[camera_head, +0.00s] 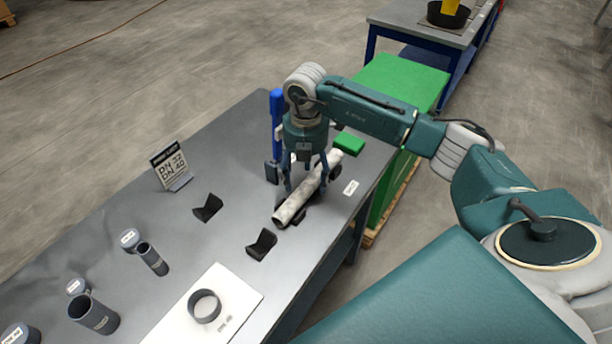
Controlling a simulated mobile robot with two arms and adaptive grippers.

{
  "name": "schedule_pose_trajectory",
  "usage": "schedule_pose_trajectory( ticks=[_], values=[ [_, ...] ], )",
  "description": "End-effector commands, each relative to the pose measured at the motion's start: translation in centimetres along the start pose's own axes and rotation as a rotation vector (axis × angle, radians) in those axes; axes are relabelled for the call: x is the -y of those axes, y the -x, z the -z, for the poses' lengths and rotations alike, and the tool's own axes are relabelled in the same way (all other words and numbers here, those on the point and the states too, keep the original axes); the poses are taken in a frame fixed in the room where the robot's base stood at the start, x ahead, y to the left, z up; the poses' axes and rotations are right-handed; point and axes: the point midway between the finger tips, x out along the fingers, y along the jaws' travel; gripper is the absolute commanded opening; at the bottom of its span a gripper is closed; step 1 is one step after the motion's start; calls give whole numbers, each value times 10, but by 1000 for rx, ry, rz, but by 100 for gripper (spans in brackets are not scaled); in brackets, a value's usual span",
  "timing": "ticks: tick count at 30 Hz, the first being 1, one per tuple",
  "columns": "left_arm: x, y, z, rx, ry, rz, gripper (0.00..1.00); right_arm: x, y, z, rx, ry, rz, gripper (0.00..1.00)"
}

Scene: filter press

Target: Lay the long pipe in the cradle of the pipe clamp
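A long pale grey-white pipe (291,208) lies diagonally on the grey table near its right edge, its near end towards me. Small black supports show beside and under it. My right gripper (307,185) points down over the middle of the pipe. Its fingers are spread to either side of the pipe, and they look apart from it. A blue upright post (277,113) stands just behind the gripper. It may be part of the pipe clamp; its lower part is mostly hidden by the gripper, so I cannot make out a cradle. My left gripper is not in view.
Two black V-shaped blocks (208,207) (262,244) stand on the table (120,200). Short dark pipes (153,259) and labelled caps are at the left front, with a ring (204,306) on a white plate. A sign (171,169) stands behind. A green block (349,143) lies beyond the pipe.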

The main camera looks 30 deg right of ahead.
Motion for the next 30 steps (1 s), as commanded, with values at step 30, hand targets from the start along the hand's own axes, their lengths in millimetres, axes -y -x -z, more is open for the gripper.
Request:
schedule_pose_trajectory(
  ticks=[30],
  values=[
    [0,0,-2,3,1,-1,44,0,119,0,-1,0,-1,65]
  ],
)
